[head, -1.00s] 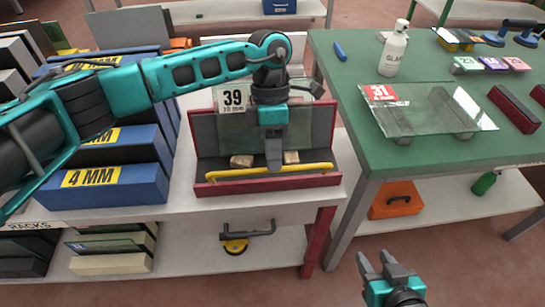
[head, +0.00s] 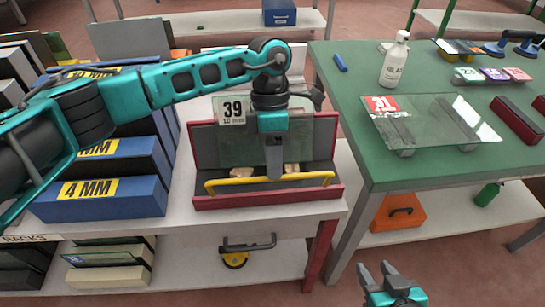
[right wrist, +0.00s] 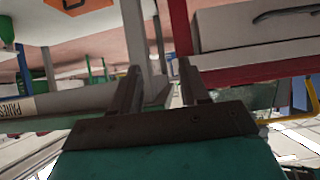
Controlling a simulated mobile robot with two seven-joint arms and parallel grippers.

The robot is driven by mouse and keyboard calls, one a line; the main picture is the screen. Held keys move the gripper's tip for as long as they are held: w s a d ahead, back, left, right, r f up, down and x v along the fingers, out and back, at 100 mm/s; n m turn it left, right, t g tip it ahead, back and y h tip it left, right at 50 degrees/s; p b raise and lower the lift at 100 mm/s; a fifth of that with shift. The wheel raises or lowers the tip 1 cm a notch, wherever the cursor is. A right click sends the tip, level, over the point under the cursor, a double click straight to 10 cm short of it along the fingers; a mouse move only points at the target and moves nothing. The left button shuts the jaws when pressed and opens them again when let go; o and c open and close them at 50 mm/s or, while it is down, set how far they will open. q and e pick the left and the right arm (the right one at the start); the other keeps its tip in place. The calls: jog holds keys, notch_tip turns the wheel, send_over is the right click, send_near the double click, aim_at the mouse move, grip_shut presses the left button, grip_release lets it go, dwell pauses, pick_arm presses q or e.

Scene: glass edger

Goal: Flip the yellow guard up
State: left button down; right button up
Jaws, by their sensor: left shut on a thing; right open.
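The yellow guard (head: 232,182) is a long bar along the front of a red-edged rack (head: 270,197), low across its opening. My left gripper (head: 274,174) points straight down at the middle of the bar and is shut on it; its fingers hide that part of the bar. In the right wrist view, a piece of the yellow bar (right wrist: 298,124) shows at the right edge. My right gripper (head: 388,271) is open and empty, low in front of the shelves; its two fingers also show apart in the right wrist view (right wrist: 163,92).
A glass pane labelled 39 (head: 232,110) stands in the rack behind the guard, with small wooden blocks (head: 241,172) at its foot. Blue 4 MM boxes (head: 110,196) stand left. A green table (head: 360,120) with a glass pane (head: 430,115) and a bottle (head: 395,65) is right.

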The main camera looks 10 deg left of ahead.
jog(key=shift+a+f, duration=0.1)
jog(key=shift+f, duration=0.15)
jog(key=shift+c, duration=0.3)
